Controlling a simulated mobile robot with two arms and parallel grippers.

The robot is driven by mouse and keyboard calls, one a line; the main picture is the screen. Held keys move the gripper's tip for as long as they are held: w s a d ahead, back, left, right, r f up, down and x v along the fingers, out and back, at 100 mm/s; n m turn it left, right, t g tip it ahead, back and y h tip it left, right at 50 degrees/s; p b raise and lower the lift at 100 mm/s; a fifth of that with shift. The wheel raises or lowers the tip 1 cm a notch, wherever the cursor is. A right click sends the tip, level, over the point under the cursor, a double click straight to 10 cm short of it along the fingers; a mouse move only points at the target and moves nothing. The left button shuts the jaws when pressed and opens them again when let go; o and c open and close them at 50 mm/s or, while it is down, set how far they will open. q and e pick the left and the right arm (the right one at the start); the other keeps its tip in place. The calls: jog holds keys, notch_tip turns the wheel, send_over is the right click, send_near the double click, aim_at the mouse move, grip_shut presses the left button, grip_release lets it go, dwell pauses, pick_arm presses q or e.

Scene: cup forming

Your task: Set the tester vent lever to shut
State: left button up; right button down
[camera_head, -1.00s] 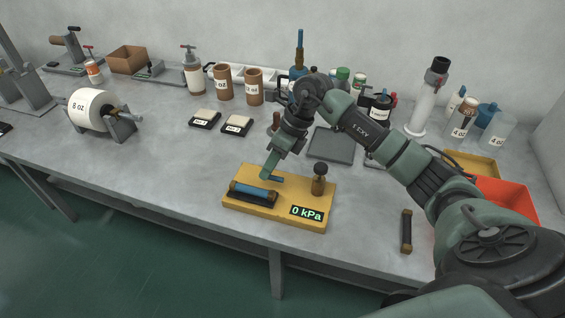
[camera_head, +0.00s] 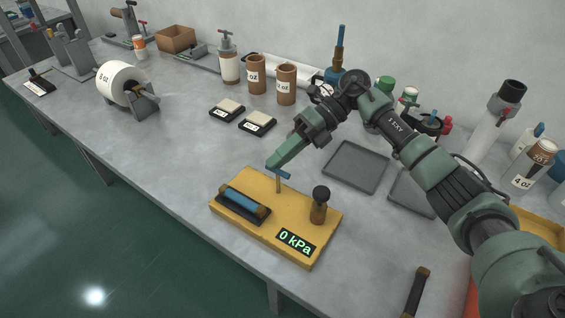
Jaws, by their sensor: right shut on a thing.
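The tester is a yellow base (camera_head: 262,237) near the bench's front edge, with a display reading 0 kPa (camera_head: 296,241). A blue-topped padded bar (camera_head: 243,200) lies along its left side. A dark round knob on a brown post (camera_head: 319,205) stands at its right. The vent lever (camera_head: 285,175) is a small blue handle on a thin upright post at the back of the base. My right gripper (camera_head: 274,165) comes from above right and is shut on the lever's blue handle, partly hiding it. My left gripper is out of view.
Two small pads (camera_head: 257,123) sit behind the tester, with brown cups (camera_head: 286,84) further back. A grey tray (camera_head: 356,166) lies behind right, under my arm. A dark-handled tool (camera_head: 417,292) lies at the front right. Bench left of the tester is clear.

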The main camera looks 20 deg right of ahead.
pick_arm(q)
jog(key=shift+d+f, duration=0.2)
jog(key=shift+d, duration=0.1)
pick_arm(e)
jog(key=c, duration=1.5)
grip_release()
jog(key=shift+d, duration=0.1)
jog(key=shift+o, duration=0.2)
pick_arm(q)
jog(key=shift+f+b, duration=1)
jog(key=shift+b, duration=0.05)
pick_arm(e)
jog(key=v, duration=0.7)
jog(key=shift+w+d, duration=0.2)
jog(key=shift+d, duration=0.2)
jog(key=shift+r, duration=0.1)
